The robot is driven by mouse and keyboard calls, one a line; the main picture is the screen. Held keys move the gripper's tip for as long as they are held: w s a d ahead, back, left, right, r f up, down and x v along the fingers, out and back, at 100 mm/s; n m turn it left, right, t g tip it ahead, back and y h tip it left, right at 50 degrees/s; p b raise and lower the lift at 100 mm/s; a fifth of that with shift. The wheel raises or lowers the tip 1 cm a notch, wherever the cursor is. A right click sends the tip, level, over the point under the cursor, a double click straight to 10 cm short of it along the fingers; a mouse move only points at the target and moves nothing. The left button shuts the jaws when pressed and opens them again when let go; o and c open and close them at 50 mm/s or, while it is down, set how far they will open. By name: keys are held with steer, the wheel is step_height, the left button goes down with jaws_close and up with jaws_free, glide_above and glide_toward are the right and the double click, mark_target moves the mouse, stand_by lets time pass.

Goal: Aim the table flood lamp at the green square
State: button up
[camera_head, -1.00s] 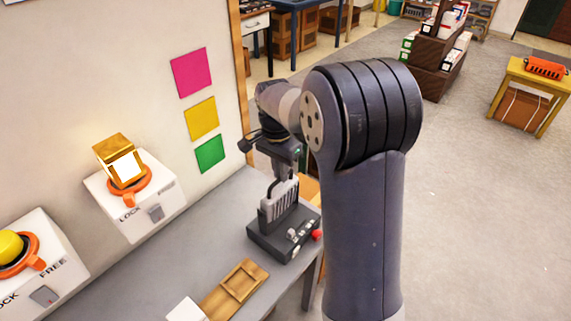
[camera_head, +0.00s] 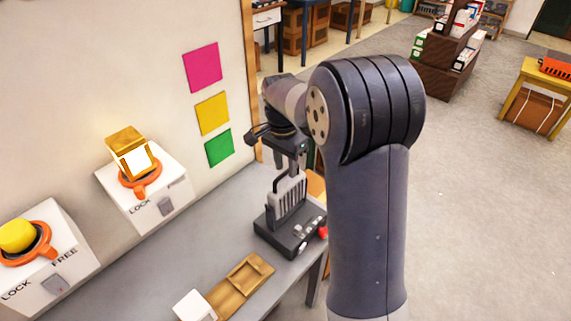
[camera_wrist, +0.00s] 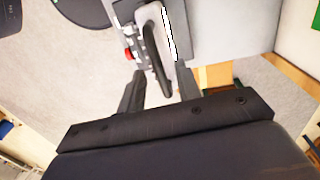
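The table flood lamp (camera_head: 290,200) stands on the grey table, with a pale ribbed head on a dark base with knobs and a red button. In the wrist view, its dark looped handle (camera_wrist: 156,55) reaches between my fingers, beside a bright white edge. My gripper (camera_wrist: 160,88) is open, with a visible gap on either side of the handle. In the head view my gripper (camera_head: 289,172) is right above the lamp head and my arm hides part of it. The green square (camera_head: 219,148) is on the wall, lowest of three squares, left of my gripper.
Yellow (camera_head: 212,114) and pink (camera_head: 203,67) squares are above the green one. A lit gold lamp (camera_head: 128,150) and a yellow knob (camera_head: 17,236) sit on white LOCK/FREE boxes at left. A wooden tray (camera_head: 240,285) lies on the grey table (camera_head: 215,233).

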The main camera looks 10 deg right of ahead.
step_height(320, 180, up, 11)
steer(key=shift+w+a+f+b, duration=0.15)
steer(key=shift+w+a+b, duration=0.15)
steer(key=shift+b, duration=0.1)
glide_above(283, 181)
steer(key=f, duration=1.1)
steer(key=shift+s+d+p, duration=0.3)
steer(key=shift+d+p, duration=0.05)
steer(key=shift+d, duration=0.05)
steer(key=shift+s+d+r+b, duration=0.1)
steer(key=shift+s+d+b, duration=0.2)
steer(key=shift+s, duration=0.15)
steer(key=shift+r, duration=0.1)
